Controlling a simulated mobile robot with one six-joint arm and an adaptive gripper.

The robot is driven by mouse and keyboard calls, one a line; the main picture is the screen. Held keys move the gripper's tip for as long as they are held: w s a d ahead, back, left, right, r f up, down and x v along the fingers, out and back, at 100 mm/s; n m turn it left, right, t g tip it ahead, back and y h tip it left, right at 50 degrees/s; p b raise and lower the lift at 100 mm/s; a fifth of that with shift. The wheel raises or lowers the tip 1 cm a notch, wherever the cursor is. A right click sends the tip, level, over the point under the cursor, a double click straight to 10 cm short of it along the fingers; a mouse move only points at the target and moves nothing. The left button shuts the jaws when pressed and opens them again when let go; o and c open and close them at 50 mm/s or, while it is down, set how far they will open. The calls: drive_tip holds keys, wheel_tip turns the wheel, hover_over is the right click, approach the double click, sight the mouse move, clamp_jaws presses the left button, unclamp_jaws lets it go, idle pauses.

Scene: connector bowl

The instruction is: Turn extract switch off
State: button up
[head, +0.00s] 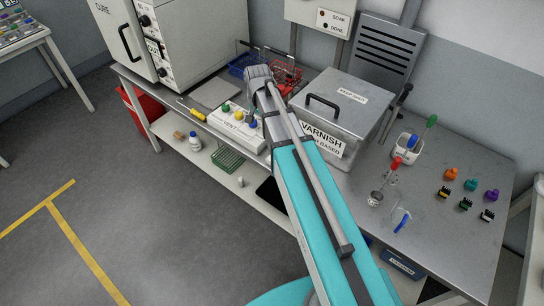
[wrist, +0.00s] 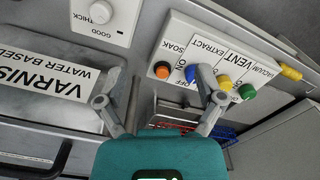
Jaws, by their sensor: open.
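A white panel (wrist: 215,50) in the wrist view reads, upside down, SOAK, EXTRACT, VENT and VACUUM. Below the labels is a row of orange (wrist: 162,70), blue (wrist: 190,73), amber (wrist: 223,81) and green (wrist: 247,91) knobs. The blue knob lines up with EXTRACT; its setting is too small to read. My gripper (wrist: 157,75) is open and empty. Its right finger overlaps the row between the blue and amber knobs; contact cannot be told. In the head view my wrist covers part of the panel (head: 222,122), with the blue knob (head: 253,123) beside it.
A metal varnish tank (head: 345,95) stands right of the panel. Red (head: 286,74) and blue (head: 240,64) baskets lie behind my wrist. A yellow-handled tool (head: 192,110) lies to the panel's left. Connectors and cups occupy the bench's right side.

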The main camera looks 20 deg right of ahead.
drive_tip(key=s+f+n+b, duration=0.1)
drive_tip(key=s+n, duration=0.4)
drive_tip(key=s, duration=1)
drive_tip(key=shift+f+n, duration=0.25)
drive_tip(key=shift+n, duration=0.05)
drive_tip(key=shift+s, duration=0.4)
idle(0.7)
